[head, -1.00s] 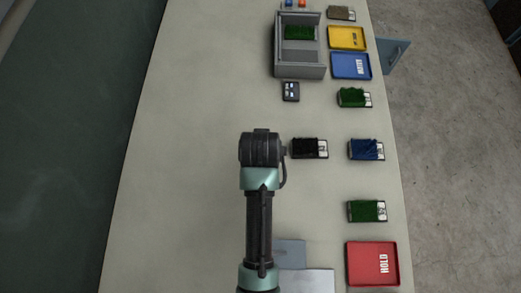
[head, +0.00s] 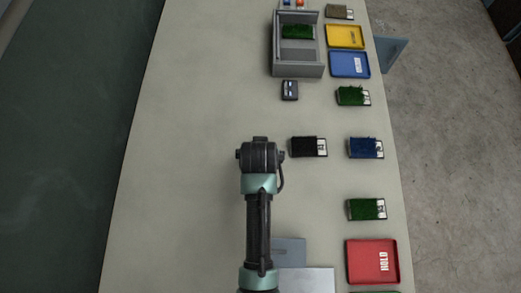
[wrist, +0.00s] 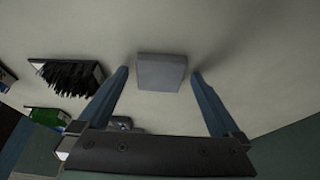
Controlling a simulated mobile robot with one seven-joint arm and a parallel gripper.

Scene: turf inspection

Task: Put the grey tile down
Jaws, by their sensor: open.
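The grey tile (wrist: 162,72) shows in the wrist view as a small light-grey block on the pale table top, a soft shadow beside it. My gripper (wrist: 160,74) is open, its two blue fingers apart on either side of the tile with a gap visible at each. I cannot tell how high the fingertips are above the table. In the head view my arm hides the tile and the fingers.
A black turf sample (head: 308,147) lies right of my wrist; it also shows in the wrist view (wrist: 68,76). Blue (head: 365,148) and green (head: 366,209) samples line the right edge. A grey open box (head: 299,71) stands farther back. The table's left side is clear.

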